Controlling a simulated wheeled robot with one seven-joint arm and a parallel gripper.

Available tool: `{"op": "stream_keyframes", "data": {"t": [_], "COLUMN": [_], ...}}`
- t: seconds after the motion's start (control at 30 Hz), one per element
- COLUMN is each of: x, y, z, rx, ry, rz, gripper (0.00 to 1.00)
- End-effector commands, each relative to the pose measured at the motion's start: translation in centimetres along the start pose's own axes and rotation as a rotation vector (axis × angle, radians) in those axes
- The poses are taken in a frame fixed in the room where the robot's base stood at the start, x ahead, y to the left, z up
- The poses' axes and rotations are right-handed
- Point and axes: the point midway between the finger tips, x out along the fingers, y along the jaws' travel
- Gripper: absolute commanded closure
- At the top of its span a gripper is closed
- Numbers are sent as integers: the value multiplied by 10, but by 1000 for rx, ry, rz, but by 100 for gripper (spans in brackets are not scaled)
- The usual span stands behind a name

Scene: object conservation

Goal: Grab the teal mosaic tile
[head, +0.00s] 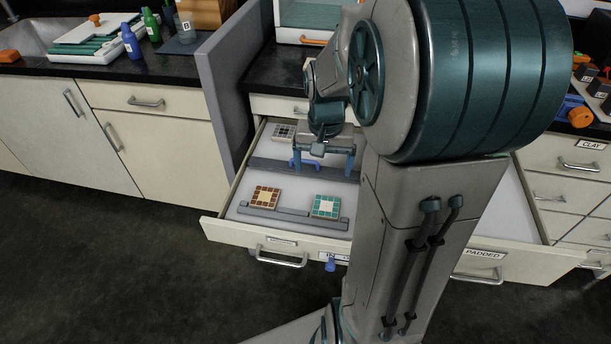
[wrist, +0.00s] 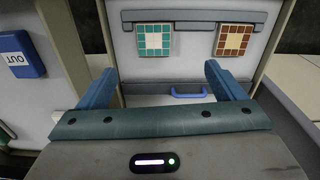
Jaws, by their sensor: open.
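The teal mosaic tile (head: 326,206) is a square with teal edge pieces and a pale centre. It lies in the open drawer, near the front, against a grey rail. It also shows in the wrist view (wrist: 154,40), at top centre. My gripper (head: 325,168) is over the drawer, behind the teal tile in the head view. Its two blue fingers are spread wide apart with nothing between them. In the wrist view my gripper (wrist: 167,78) has the teal tile beyond its fingertips, apart from them.
A brown mosaic tile (head: 264,197) lies left of the teal one, also in the wrist view (wrist: 233,40). A dark grey tile (head: 284,131) is at the drawer's back. A grey upright panel (head: 228,95) stands at left.

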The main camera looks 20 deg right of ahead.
Motion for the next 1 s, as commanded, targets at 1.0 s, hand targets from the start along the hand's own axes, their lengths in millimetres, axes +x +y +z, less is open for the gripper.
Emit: {"op": "stream_keyframes", "data": {"t": [1.0], "x": [147], "y": [14], "z": [-16], "rx": [76], "ry": [-37], "rz": [1], "gripper": [11]}}
